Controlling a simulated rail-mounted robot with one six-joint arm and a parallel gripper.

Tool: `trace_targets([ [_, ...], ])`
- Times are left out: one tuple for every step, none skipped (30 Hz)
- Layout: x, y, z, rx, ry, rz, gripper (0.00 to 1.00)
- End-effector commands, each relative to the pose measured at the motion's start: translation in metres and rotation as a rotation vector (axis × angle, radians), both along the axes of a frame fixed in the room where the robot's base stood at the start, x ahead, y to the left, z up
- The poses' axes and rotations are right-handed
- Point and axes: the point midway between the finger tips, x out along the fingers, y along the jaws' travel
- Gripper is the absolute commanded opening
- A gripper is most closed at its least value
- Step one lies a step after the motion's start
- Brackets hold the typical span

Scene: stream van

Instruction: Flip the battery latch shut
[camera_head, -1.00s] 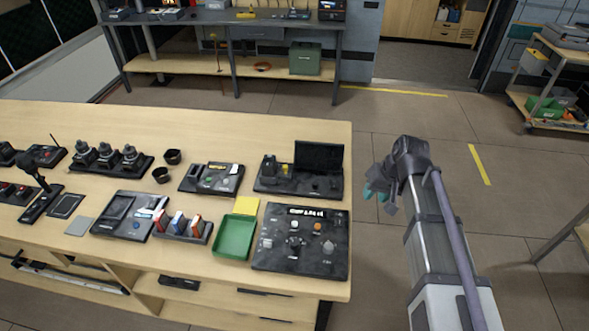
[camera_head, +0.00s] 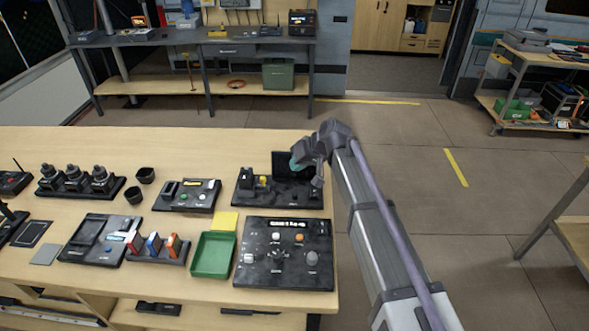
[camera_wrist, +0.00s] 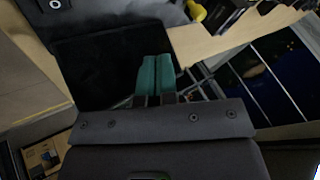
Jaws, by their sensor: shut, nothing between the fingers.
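The black device (camera_head: 252,199) at the table's back right carries a dark block marked "A" (camera_head: 246,179), a small yellow part (camera_head: 263,181) and an upright dark screen (camera_head: 283,168). I cannot make out for certain which part is the battery latch. My gripper (camera_head: 297,163) is over this device, in front of part of the screen. In the wrist view its teal fingers (camera_wrist: 156,76) are together and empty, beside a flat black panel (camera_wrist: 95,68). A yellow part (camera_wrist: 197,12) shows at the top there. Whether the fingers touch anything cannot be told.
In front lies a black control panel (camera_head: 283,276) with knobs and buttons, beside a green tray (camera_head: 211,257) and a yellow note (camera_head: 224,221). A smaller black unit (camera_head: 187,196) stands to the left.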

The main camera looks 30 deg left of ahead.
Motion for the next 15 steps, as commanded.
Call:
trace_targets([
  [0.001,0.008,-0.020,0.000,-0.001,0.001,0.00],
  [0.000,0.012,-0.026,0.000,-0.001,0.002,0.00],
  [0.000,0.017,-0.033,0.000,-0.002,0.002,0.00],
  [0.000,0.021,-0.038,0.000,-0.001,0.002,0.00],
  [0.000,0.025,-0.043,-0.001,-0.001,0.002,0.00],
  [0.000,0.030,-0.050,-0.001,0.000,0.001,0.00],
  [-0.001,0.034,-0.056,-0.001,0.000,0.001,0.00],
  [-0.001,0.038,-0.061,-0.001,0.000,0.001,0.00],
  [-0.002,0.043,-0.065,-0.001,-0.001,0.002,0.00],
  [-0.008,0.047,-0.056,-0.001,0.000,0.004,0.00],
  [-0.012,0.051,-0.054,0.000,0.000,0.002,0.00],
  [-0.016,0.056,-0.053,0.001,0.000,0.001,0.00],
  [-0.019,0.059,-0.053,0.001,-0.001,0.002,0.00],
  [-0.022,0.062,-0.053,0.001,-0.001,0.002,0.00],
  [-0.024,0.064,-0.053,0.000,-0.001,0.001,0.00],
])
